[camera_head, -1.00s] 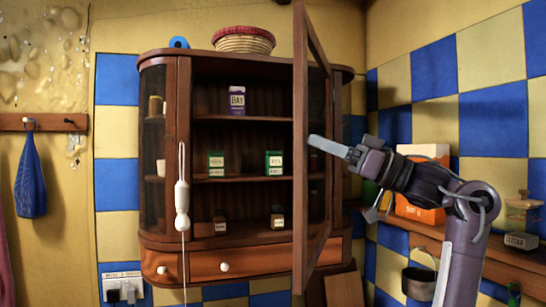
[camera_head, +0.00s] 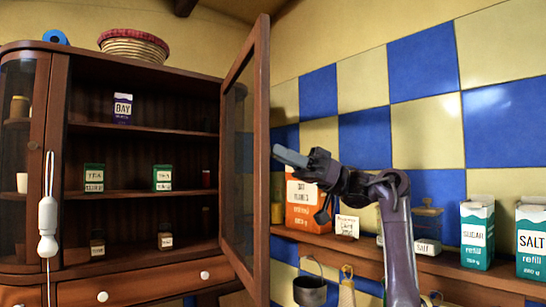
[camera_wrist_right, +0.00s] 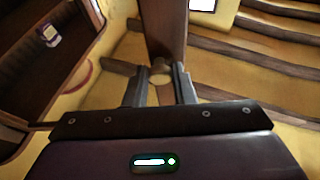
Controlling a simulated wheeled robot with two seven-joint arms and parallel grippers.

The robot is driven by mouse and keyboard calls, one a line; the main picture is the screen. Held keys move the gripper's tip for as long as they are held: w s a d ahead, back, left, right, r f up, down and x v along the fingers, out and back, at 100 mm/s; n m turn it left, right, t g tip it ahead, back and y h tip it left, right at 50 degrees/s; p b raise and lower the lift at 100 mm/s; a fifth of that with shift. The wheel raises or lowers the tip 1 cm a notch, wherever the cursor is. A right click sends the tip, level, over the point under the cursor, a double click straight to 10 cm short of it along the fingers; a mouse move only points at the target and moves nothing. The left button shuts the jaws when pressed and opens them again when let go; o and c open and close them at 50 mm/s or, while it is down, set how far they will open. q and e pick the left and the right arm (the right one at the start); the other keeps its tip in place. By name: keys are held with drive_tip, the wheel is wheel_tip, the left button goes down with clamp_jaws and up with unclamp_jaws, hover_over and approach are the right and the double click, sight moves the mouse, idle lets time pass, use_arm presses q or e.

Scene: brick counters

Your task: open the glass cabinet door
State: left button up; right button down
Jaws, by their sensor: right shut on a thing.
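The glass cabinet (camera_head: 140,190) fills the left of the head view, its shelves exposed. Its glass door (camera_head: 261,150) stands swung out on the cabinet's right side, and its wooden frame also shows in the right wrist view (camera_wrist_right: 166,30). My right gripper (camera_head: 279,153) reaches the door's outer side from the right. In the right wrist view, its two fingers (camera_wrist_right: 162,84) are on either side of a small round knob (camera_wrist_right: 160,70) on the door, shut on it. In the head view the door hides the knob. My left gripper is not in view.
Jars and boxes, including a BAY box (camera_head: 123,108), stand on the shelves. A white pull (camera_head: 48,225) hangs before the cabinet. A basket (camera_head: 134,45) sits on top. At right, a wall shelf (camera_head: 450,268) holds SUGAR (camera_head: 477,235) and SALT (camera_head: 531,240) cartons, with a pot (camera_head: 310,291) below.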

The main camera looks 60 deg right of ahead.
drive_tip(key=shift+d+r, duration=0.1)
idle(0.3)
drive_tip(key=c, duration=1.2)
unclamp_jaws()
drive_tip(key=b+v, duration=0.3)
drive_tip(key=v, duration=0.5)
drive_tip(key=shift+w, duration=0.1)
drive_tip(key=shift+c, duration=0.3)
